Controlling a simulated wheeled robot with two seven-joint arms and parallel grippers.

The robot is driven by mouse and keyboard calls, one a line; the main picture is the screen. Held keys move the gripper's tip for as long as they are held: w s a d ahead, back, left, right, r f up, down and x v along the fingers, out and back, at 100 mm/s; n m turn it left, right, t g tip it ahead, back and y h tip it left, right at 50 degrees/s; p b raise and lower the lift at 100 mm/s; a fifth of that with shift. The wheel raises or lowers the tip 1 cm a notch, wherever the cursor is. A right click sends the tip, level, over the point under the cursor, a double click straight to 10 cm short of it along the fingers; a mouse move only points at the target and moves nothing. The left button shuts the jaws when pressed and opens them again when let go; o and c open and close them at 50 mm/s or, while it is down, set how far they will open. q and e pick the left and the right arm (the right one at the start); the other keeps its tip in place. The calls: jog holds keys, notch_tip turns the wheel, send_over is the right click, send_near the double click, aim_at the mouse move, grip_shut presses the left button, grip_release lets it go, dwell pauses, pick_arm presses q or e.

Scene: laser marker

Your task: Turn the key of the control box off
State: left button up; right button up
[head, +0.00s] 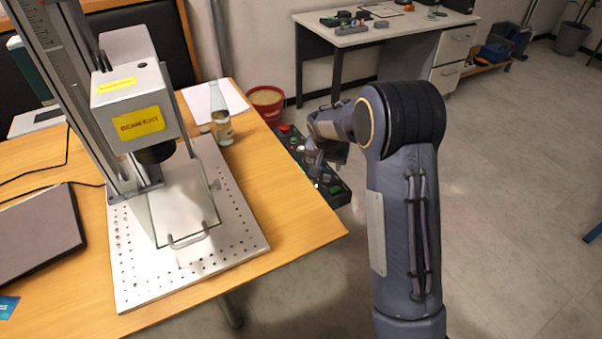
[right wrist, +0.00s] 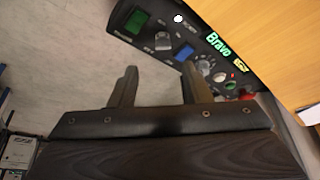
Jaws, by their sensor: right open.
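The control box (right wrist: 145,45) is a dark panel at the top of the right wrist view, lettered "Bravo". It has a green switch (right wrist: 137,20), a blue display (right wrist: 183,51), several knobs and a red button (right wrist: 246,95). A silver fitting (right wrist: 162,39) sits between the green switch and the display; I cannot tell whether it is the key. In the head view the control box (head: 337,191) is beyond the table's right edge, partly hidden by my right arm. My right gripper (right wrist: 158,72) is open and empty, its fingertips pointing toward the box. My left gripper is out of view.
A red bucket (head: 266,101) stands behind the box. The table edge (right wrist: 262,45) runs close beside the box. Open floor lies to the right.

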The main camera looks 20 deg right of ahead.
aim_at(327, 175)
jog(key=x, duration=0.8)
jog(key=shift+w+a+f, duration=0.1)
jog(key=shift+w, duration=0.2)
grip_shut()
